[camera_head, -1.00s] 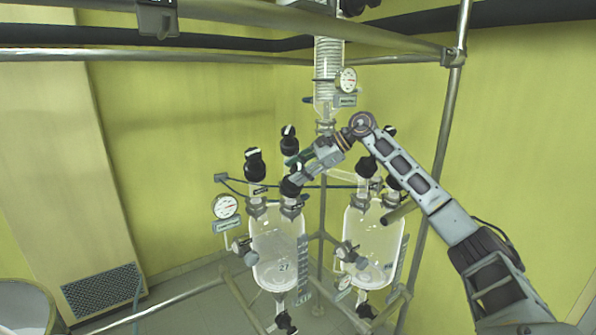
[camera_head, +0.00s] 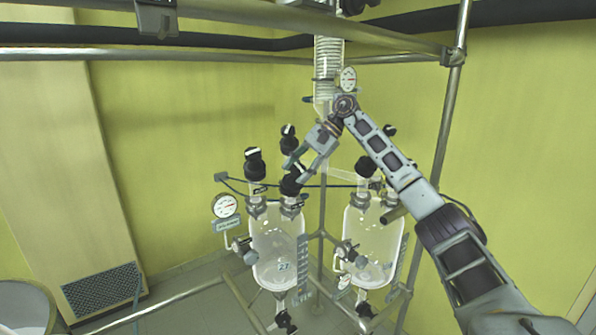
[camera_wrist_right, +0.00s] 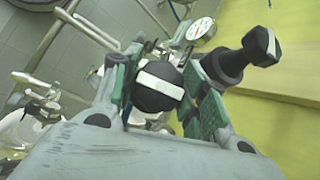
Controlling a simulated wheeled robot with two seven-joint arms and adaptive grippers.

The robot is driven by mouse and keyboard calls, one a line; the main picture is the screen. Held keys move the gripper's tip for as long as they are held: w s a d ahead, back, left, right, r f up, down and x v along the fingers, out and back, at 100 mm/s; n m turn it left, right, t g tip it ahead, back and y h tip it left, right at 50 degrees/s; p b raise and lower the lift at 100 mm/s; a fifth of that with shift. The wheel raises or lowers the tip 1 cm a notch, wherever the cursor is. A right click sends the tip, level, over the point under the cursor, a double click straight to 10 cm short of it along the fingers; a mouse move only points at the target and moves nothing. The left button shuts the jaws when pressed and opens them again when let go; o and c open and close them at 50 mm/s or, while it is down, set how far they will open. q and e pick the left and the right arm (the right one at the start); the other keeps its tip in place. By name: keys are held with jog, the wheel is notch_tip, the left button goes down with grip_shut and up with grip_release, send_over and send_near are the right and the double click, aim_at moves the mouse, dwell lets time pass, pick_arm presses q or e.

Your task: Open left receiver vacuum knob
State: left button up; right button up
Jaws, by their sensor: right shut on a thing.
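The left receiver (camera_head: 277,243) is a clear glass vessel with two necks, each topped by a black knob. My right gripper (camera_head: 297,172) comes down from the upper right onto the knob on its right neck (camera_head: 291,186). In the right wrist view this black knob with a white bar (camera_wrist_right: 158,86) sits between the green-padded fingers of the right gripper (camera_wrist_right: 160,98), which is shut on it. The other black knob (camera_head: 254,164) stands free to the left; it also shows in the right wrist view (camera_wrist_right: 250,55). The knob labels are too small to read. My left gripper is out of view.
A round gauge (camera_head: 225,206) is left of the left receiver. The right receiver (camera_head: 373,245) stands close by on the right, with knobs on top. Another black knob (camera_head: 288,138) is just behind my gripper. Metal frame pipes (camera_head: 220,54) cross above.

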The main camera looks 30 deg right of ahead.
dwell(0.4)
jog(key=o, duration=1.1)
jog(key=shift+c, duration=0.2)
jog(key=v, duration=0.7)
jog(key=shift+r, duration=0.25)
jog(key=shift+d, duration=0.1)
